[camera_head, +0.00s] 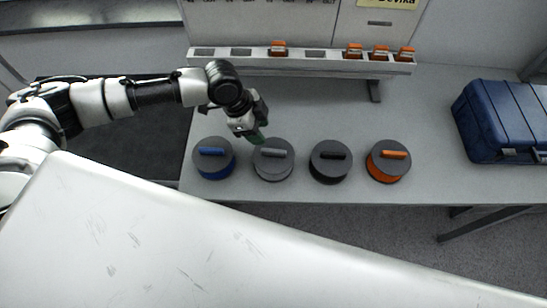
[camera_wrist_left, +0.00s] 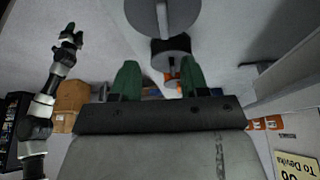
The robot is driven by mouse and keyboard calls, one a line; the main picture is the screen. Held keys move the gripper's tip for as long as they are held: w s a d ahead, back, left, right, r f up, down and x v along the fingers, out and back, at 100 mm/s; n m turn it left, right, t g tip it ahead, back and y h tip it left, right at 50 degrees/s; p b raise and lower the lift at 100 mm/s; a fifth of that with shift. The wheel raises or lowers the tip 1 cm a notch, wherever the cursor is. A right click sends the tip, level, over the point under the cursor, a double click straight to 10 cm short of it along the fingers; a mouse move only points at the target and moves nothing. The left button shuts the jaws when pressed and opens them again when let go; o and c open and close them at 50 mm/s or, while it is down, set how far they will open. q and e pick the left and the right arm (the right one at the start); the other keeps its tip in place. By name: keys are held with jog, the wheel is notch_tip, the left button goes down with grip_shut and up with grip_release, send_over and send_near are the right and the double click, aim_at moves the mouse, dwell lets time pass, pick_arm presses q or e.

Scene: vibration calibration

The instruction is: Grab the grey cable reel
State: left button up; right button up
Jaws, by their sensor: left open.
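The grey cable reel (camera_head: 273,168), a round drum with a light grey handle on top, stands on the table between the blue and black reels. My left gripper (camera_head: 258,138) is at its far upper-left edge, green fingertips close to the handle; I cannot tell if they touch the reel. In the left wrist view the left gripper (camera_wrist_left: 160,78) has its two green fingers apart with nothing gripped between them. The grey reel (camera_wrist_left: 183,14) shows at the top there, partly cut off. My right arm shows at the left of that view, its small gripper (camera_wrist_left: 70,36) unclear.
A blue reel (camera_head: 214,166), a black reel (camera_head: 329,169) and an orange reel (camera_head: 388,168) stand in the row. A rack (camera_head: 315,55) with orange items is behind, and a blue case (camera_head: 500,122) is at the right. Table between rack and reels is clear.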

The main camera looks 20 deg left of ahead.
pick_arm(q)
jog(key=a, duration=0.1)
jog(key=p, duration=0.1)
send_over(274, 150)
jog(key=a, duration=0.3)
notch_tip(274, 150, down, 4)
jog(key=shift+s+d+f, duration=0.1)
jog(key=shift+f, duration=0.15)
jog(key=p+x, duration=0.2)
jog(key=x, duration=0.3)
jog(key=shift+s, duration=0.2)
jog(key=shift+f, duration=0.25)
grip_shut()
jog(key=shift+w+d+r, duration=0.1)
jog(key=shift+r, duration=0.05)
